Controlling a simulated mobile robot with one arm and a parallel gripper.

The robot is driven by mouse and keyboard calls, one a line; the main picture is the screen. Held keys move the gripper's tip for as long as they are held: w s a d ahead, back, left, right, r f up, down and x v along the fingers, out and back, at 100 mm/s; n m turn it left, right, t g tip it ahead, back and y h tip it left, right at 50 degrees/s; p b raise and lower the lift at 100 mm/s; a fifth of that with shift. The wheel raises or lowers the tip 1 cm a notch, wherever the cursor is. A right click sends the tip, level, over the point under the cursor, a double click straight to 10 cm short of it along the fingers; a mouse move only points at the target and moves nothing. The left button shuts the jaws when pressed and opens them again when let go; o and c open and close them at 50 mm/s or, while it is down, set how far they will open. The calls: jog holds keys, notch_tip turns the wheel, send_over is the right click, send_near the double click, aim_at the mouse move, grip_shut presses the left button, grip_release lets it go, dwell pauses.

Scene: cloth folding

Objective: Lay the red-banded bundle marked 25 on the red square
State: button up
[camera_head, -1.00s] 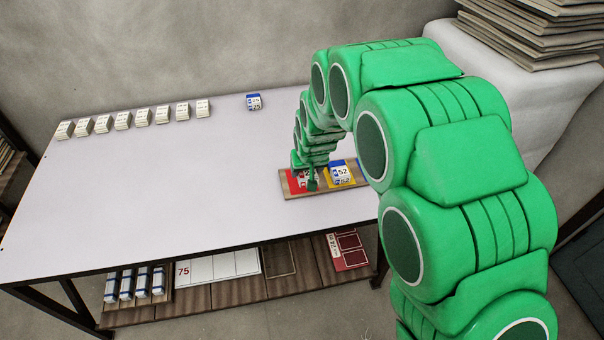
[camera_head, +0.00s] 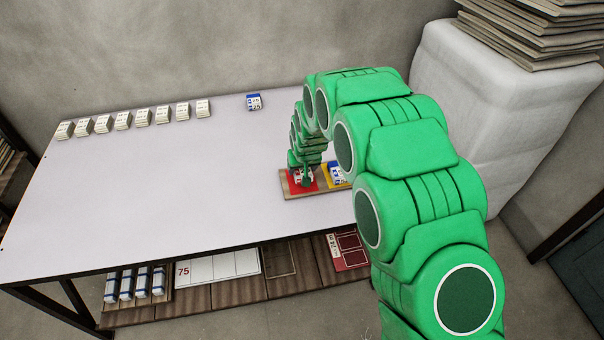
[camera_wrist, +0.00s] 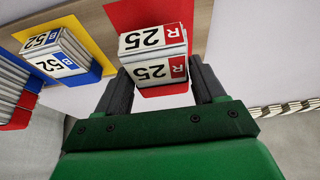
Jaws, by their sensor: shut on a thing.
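The red-banded bundle marked 25 (camera_wrist: 152,55) is a white block with a red R strip. My gripper (camera_wrist: 160,78) is shut on it, one dark finger on each side. The red square (camera_wrist: 124,14) shows behind and beneath the bundle in the wrist view. In the head view the red square (camera_head: 291,186) is at the left of a wooden board, with my gripper (camera_head: 306,180) over it and the bundle (camera_head: 299,174) partly hidden. I cannot tell whether the bundle touches the square.
A blue-banded bundle marked 52 (camera_wrist: 60,52) sits on the yellow square (camera_wrist: 96,32) beside the red one. Another blue-banded bundle (camera_head: 254,102) lies at the back. Several white bundles (camera_head: 142,117) line the back left. The table's middle left (camera_head: 150,185) is clear.

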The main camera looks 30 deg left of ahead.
aim_at(302, 173)
jog(key=shift+w+a+f, duration=0.15)
jog(key=shift+f, duration=1.65)
jog(key=o, duration=1.1)
jog(key=shift+f, duration=0.1)
jog(key=shift+c, duration=0.2)
jog(key=v, duration=1.2)
